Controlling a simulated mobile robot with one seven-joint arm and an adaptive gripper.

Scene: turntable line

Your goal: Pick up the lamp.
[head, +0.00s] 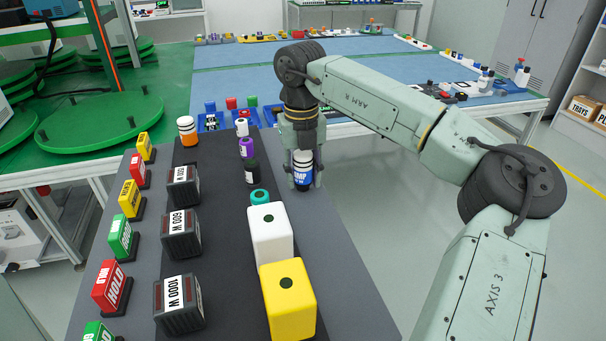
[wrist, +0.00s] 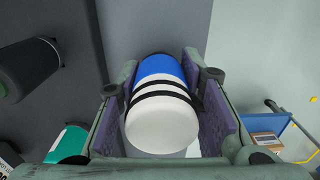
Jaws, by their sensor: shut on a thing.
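A blue cylinder with a white cap and dark bands, the lamp (head: 303,172), is between the fingers of my gripper (head: 304,182), near the right edge of the dark grey bench.
On the bench (head: 340,285), a black cylinder (head: 252,172), a purple one (head: 247,148) and a teal one (head: 259,196) stand left of my gripper. White (head: 269,238) and yellow (head: 287,302) blocks stand nearer. Dark watt-labelled boxes (head: 184,187) line the left. Open floor lies to the right.

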